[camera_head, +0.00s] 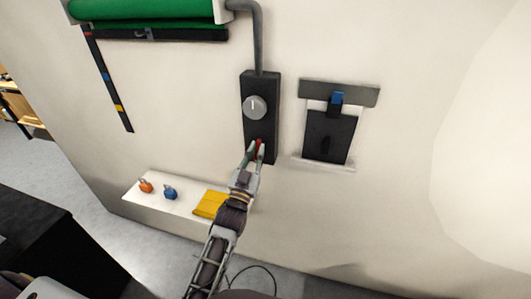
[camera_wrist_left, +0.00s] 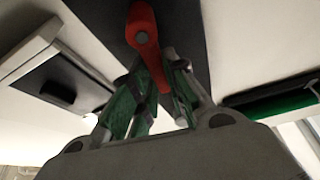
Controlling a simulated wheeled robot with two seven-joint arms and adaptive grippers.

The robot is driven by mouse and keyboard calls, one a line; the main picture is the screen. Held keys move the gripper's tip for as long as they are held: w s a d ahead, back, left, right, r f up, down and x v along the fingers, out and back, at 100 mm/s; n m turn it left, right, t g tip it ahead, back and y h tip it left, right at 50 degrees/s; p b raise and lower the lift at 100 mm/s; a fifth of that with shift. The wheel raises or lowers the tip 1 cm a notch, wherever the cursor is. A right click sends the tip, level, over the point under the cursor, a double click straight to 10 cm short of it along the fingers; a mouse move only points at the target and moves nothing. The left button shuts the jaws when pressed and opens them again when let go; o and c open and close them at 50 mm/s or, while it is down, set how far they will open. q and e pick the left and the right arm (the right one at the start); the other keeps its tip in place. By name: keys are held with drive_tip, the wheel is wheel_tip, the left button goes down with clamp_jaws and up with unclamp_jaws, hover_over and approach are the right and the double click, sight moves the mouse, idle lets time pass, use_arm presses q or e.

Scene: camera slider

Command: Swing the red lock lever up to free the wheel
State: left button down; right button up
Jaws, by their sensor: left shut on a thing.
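The red lock lever (camera_head: 260,146) sits low on a black upright wall panel (camera_head: 261,84). A round grey wheel (camera_head: 255,107) is on the same panel above it. In the left wrist view the red lever (camera_wrist_left: 142,22) shows its broad end with a grey pivot, and its narrow arm runs between the green-padded fingers. My left gripper (camera_head: 257,150), also in the left wrist view (camera_wrist_left: 160,85), is shut on that arm. The fingers hide part of the lever. My right gripper is not in view.
A white shelf (camera_head: 187,208) below holds an orange item (camera_head: 146,185), a blue item (camera_head: 170,192) and a yellow block (camera_head: 210,204). A dark wall unit with a blue clip (camera_head: 337,98) is to the right. A green roller (camera_head: 145,11) is at upper left.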

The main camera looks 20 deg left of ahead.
use_arm(q)
drive_tip(key=shift+a+n+y, duration=0.3)
drive_tip(key=shift+n+y, duration=0.3)
drive_tip(key=shift+n, duration=0.5)
drive_tip(key=c, duration=1.4)
unclamp_jaws()
drive_tip(key=shift+v, duration=6)
